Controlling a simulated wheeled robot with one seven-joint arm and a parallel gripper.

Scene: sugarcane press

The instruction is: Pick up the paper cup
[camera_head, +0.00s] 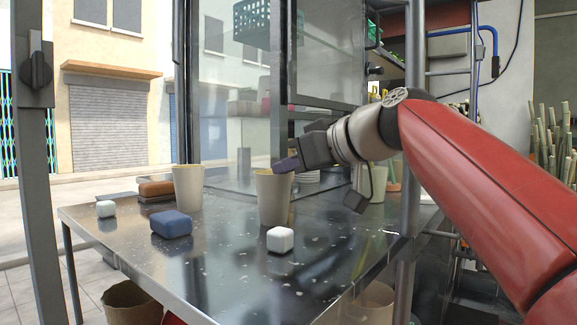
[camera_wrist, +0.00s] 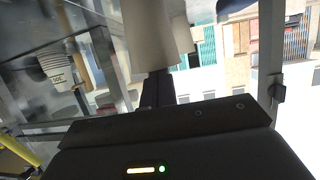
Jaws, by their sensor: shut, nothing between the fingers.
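A plain beige paper cup (camera_head: 272,203) stands upright on the metal table (camera_head: 330,245). A similar cup (camera_head: 188,188) stands farther left. My gripper (camera_head: 283,166) is at the right of the nearer cup's rim, its dark fingers tilted and overlapping the rim in the head view. The fingers are shut with nothing held. In the wrist view a pale cup (camera_wrist: 152,35) fills the top middle, right beyond the fingers (camera_wrist: 157,88). I cannot tell whether the fingers touch the cup.
A white block (camera_head: 280,240), a blue block (camera_head: 171,224), a small pale block (camera_head: 105,209) and brown blocks (camera_head: 155,188) lie on the table. Another cup (camera_head: 376,184) is behind my arm. A metal post (camera_head: 408,130) stands close to my arm.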

